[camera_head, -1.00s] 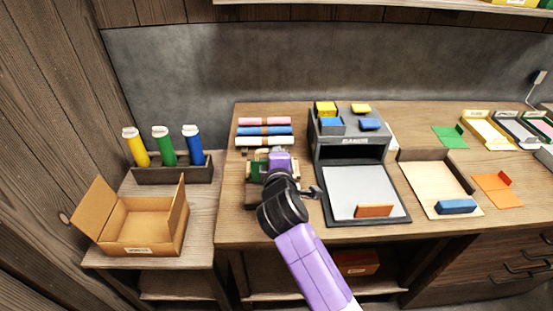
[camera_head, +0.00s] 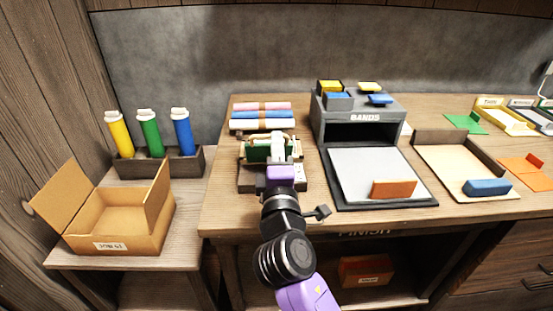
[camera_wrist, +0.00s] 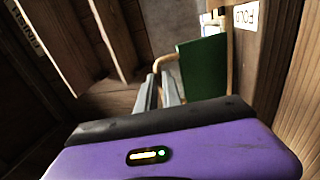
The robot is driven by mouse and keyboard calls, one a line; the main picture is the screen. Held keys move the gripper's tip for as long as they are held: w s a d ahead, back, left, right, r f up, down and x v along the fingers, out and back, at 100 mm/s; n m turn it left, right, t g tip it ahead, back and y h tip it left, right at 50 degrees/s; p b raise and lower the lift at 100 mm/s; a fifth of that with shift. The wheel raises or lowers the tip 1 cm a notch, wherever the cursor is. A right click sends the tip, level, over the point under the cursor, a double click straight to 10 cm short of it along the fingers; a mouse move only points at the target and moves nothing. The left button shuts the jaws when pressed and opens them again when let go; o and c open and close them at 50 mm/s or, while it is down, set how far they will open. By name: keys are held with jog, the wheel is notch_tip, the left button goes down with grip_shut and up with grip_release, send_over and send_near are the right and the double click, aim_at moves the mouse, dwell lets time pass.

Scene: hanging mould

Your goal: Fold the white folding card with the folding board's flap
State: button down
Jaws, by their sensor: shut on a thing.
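The folding board (camera_head: 246,183) lies on the bench's left part, below the paper rolls; its "FOLD" label (camera_wrist: 246,15) shows in the wrist view. A dark green upright panel, which looks like the flap (camera_head: 258,153), stands on it and also shows in the wrist view (camera_wrist: 203,66). My gripper (camera_head: 280,153) reaches over the board from the front. In the wrist view its fingers (camera_wrist: 162,82) are closed around a tan curved bar, the handle (camera_wrist: 166,61), beside the green panel. A white piece, perhaps the card (camera_wrist: 212,28), shows behind the panel, mostly hidden.
Pink and blue rolls (camera_head: 262,116) lie behind the board. Right of it are the grey "BANDS" box (camera_head: 365,118) and a grey-white mat (camera_head: 350,170) with an orange block (camera_head: 394,189). An open carton (camera_head: 120,224) and colored tubes (camera_head: 150,132) stand on the left.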

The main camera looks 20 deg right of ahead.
jog(key=f+b, duration=0.1)
jog(key=b, duration=0.2)
jog(key=s+f+t+b, duration=0.1)
jog(key=b, duration=0.3)
jog(key=s+f+t+b, duration=0.1)
jog(key=b, duration=0.2)
jog(key=shift+s+a+f+h, duration=0.25)
jog(key=shift+a+f+h, duration=0.05)
jog(key=shift+a+h, duration=0.1)
jog(key=shift+f+b, duration=0.15)
jog(key=shift+b, duration=0.25)
jog(key=c, duration=1.5)
grip_release()
jog(key=shift+d, duration=0.1)
jog(key=shift+b+v, duration=0.3)
jog(key=shift+v, duration=3.6)
